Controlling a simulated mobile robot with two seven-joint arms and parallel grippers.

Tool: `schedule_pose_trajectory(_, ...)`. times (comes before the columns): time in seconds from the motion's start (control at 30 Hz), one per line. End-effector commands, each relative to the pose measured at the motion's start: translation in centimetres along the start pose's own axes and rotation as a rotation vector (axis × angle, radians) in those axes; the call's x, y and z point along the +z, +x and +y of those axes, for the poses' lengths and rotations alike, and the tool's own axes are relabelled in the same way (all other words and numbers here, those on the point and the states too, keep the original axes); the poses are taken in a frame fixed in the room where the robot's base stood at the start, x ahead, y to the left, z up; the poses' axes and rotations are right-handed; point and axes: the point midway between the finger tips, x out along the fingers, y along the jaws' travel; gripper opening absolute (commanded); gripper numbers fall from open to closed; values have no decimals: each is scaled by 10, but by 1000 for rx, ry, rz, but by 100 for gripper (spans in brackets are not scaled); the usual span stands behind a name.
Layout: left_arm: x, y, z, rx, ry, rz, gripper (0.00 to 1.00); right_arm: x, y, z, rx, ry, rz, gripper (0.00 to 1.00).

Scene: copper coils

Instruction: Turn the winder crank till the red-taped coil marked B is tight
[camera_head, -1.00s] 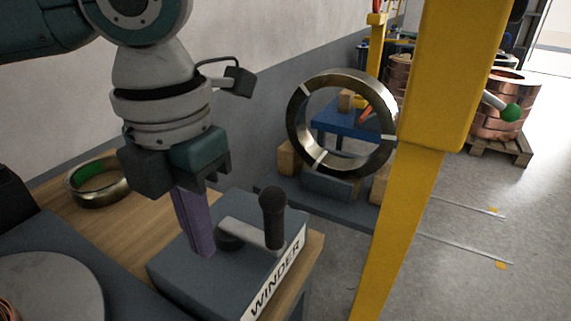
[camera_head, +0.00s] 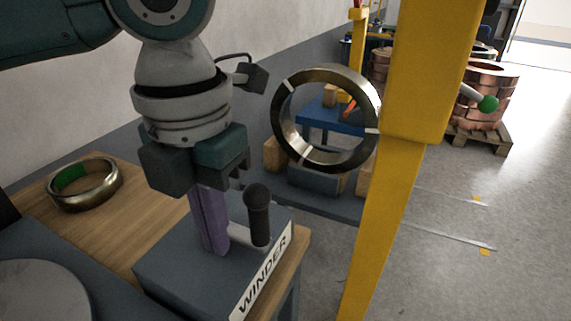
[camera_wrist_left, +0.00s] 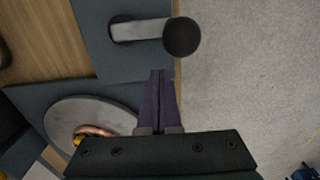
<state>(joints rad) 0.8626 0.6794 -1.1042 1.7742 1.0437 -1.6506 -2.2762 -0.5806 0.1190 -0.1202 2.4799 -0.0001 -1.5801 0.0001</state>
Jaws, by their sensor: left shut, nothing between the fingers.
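The grey winder box (camera_head: 185,270) with its "WINDER" label sits on the wooden bench. Its crank has a pale arm (camera_wrist_left: 140,30) and an upright black handle (camera_head: 258,215). My left gripper (camera_head: 214,250) has purple fingers, shut and empty, pointing down just left of the handle. In the left wrist view the fingertips (camera_wrist_left: 160,72) are close to the crank handle (camera_wrist_left: 181,38), with a visible gap. A copper coil (camera_wrist_left: 95,131) partly shows on a grey disc (camera_wrist_left: 65,118). I see no red tape or B mark. My right gripper is not in view.
A metal ring with a green patch (camera_head: 98,193) lies on the bench (camera_head: 110,236). A yellow post (camera_head: 385,215) stands right of the winder. A large steel ring (camera_head: 372,132) stands on blocks behind. Copper coils (camera_head: 492,80) sit on a pallet at the back right.

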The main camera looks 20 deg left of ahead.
Motion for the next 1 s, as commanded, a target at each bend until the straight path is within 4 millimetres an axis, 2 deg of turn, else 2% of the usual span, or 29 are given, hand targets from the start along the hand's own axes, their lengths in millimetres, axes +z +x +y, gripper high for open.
schedule_pose_trajectory(0.3, 20, 1, -14, 0, 1, 0, 0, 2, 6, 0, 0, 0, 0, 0)
schedule_pose_trajectory(0.77, 26, 1, -16, 0, 0, 0, 0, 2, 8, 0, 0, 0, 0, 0)
schedule_pose_trajectory(1.0, 46, 2, -20, -1, -2, -6, 0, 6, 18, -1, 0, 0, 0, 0)
